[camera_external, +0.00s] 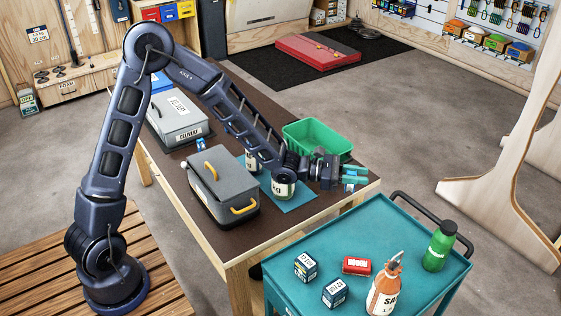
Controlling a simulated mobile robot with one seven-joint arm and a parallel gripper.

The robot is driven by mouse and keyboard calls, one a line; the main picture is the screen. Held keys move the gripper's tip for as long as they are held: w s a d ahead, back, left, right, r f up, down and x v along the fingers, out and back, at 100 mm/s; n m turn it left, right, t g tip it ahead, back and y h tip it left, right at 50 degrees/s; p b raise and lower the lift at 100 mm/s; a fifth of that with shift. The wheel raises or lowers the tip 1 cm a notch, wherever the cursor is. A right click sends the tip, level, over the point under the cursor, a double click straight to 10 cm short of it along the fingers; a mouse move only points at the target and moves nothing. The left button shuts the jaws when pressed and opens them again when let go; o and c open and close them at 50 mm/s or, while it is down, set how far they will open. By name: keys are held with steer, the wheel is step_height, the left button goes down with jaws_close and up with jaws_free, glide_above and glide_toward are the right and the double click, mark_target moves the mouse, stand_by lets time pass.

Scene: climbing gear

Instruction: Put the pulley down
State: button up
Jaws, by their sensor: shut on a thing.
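My gripper (354,177) is at the end of the outstretched arm, above the near right corner of the brown table (224,240), close to the teal cart (402,232). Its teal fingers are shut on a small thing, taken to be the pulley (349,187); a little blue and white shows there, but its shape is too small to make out. I cannot tell exactly how high it is above the table edge.
A green bin (318,137) stands behind my gripper. Jars (283,187) stand on a teal mat (298,199), beside a grey case (222,180).

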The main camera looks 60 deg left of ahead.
step_height(320, 180, down, 22)
steer(key=shift+f, duration=0.2)
stand_by(0.9)
steer(key=shift+f, duration=0.1)
steer(key=o, duration=1)
